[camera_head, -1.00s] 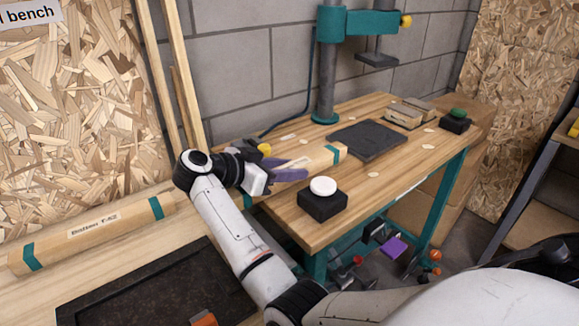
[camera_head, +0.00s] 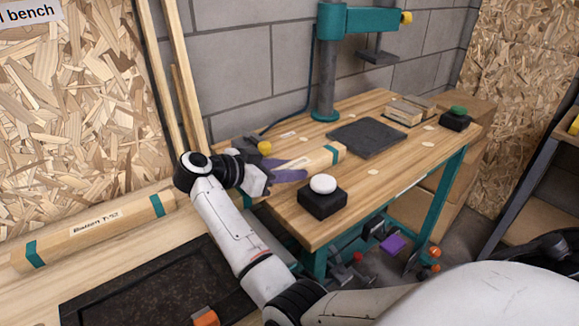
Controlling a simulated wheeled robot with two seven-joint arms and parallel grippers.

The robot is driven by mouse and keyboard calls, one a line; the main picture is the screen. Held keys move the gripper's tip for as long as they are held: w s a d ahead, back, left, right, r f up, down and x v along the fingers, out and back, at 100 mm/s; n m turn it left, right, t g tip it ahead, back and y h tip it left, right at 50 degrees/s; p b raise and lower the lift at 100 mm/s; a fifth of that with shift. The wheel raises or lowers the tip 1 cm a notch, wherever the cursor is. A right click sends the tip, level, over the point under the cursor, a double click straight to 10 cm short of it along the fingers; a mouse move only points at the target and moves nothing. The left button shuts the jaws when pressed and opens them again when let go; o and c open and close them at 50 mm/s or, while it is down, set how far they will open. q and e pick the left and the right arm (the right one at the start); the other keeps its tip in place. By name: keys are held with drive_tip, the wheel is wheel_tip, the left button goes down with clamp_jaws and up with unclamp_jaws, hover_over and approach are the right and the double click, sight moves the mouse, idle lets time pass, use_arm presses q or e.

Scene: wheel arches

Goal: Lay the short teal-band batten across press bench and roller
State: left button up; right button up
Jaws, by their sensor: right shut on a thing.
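A pale wooden batten with a teal band (camera_head: 322,157) near its far end lies low over the left part of the press bench (camera_head: 390,176), pointing to the back right. My right gripper (camera_head: 288,174), with purple fingers, is shut on this batten. The hand and wrist hide its near part. I cannot tell whether the batten touches the bench top. A second batten (camera_head: 120,220), with a label and two teal bands, lies at left on the other bench. My left gripper is out of view.
A black box with a white button (camera_head: 322,194) stands close in front of the held batten. A dark plate (camera_head: 367,138) lies under the teal press (camera_head: 330,60). A green-button box (camera_head: 456,118) stands at the far right corner. A dark tray (camera_head: 150,275) lies front left.

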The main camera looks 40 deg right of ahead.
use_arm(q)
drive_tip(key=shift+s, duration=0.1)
use_arm(e)
drive_tip(key=o, duration=1.1)
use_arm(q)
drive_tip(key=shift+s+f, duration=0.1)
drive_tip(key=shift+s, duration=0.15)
use_arm(e)
drive_tip(key=shift+o, duration=1.2)
drive_tip(key=shift+f, duration=0.1)
